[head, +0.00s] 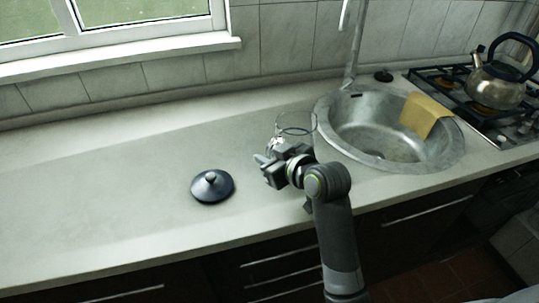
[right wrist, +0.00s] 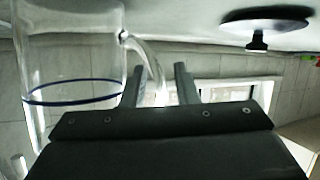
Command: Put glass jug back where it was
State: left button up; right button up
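The glass jug (head: 296,131), clear with a dark blue rim line, is upright on the counter just left of the sink, partly hidden behind my right gripper. In the right wrist view, which is upside down, the jug (right wrist: 75,60) fills the left side and its curved handle (right wrist: 148,58) reaches between my fingers. My right gripper (head: 264,170) is at the handle side. Its two fingers (right wrist: 162,82) stand apart with a gap around the handle. The jug's base is hidden, so I cannot see its contact with the counter. My left gripper is not in view.
A dark lid with a knob (head: 212,187) lies on the counter (head: 100,190) left of my gripper. The round sink (head: 370,150) with a yellow cloth (head: 423,115) is to the right. A kettle (head: 497,85) stands on the stove. The left counter is clear.

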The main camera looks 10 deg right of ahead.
jog(key=shift+r, duration=0.15)
jog(key=shift+s+r, duration=0.1)
jog(key=shift+s, duration=0.05)
jog(key=p+v, duration=0.1)
jog(key=v, duration=1)
jog(key=shift+s+d, duration=0.2)
jog(key=shift+s, duration=0.05)
